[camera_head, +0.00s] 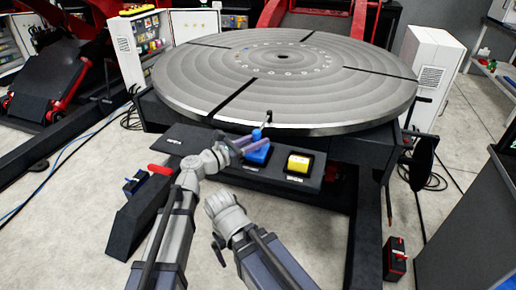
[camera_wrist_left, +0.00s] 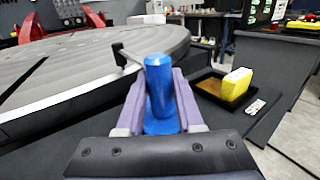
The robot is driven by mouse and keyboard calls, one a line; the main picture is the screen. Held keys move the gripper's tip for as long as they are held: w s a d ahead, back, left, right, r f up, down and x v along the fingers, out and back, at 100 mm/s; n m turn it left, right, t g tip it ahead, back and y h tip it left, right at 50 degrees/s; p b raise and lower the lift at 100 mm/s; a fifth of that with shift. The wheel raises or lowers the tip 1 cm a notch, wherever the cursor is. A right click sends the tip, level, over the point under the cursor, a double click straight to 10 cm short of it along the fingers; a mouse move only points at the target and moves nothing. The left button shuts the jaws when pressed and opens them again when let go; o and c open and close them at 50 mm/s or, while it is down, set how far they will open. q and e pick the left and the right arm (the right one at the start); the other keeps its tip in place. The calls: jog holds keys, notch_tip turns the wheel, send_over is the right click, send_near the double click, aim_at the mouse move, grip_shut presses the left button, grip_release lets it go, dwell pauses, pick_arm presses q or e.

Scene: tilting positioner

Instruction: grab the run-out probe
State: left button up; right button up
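The run-out probe (camera_head: 259,150) is a blue body with a thin stalk and a small dark tip, at the blue-marked place on the dark shelf below the round table. In the left wrist view the probe (camera_wrist_left: 160,85) stands upright between the two purple fingers of my left gripper (camera_wrist_left: 161,95). The fingers flank it closely on both sides; whether they press on it I cannot tell. In the head view my left gripper (camera_head: 241,144) reaches the probe from the left. My right arm shows at the bottom middle, but its fingers do not show.
The large round table (camera_head: 283,75) is just behind the probe, its rim close to the stalk. A yellow block (camera_head: 299,163) sits in a black tray to the right on the shelf (camera_head: 225,172). Open floor lies at the front left.

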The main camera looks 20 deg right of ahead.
pick_arm(q)
grip_shut()
dwell(0.9)
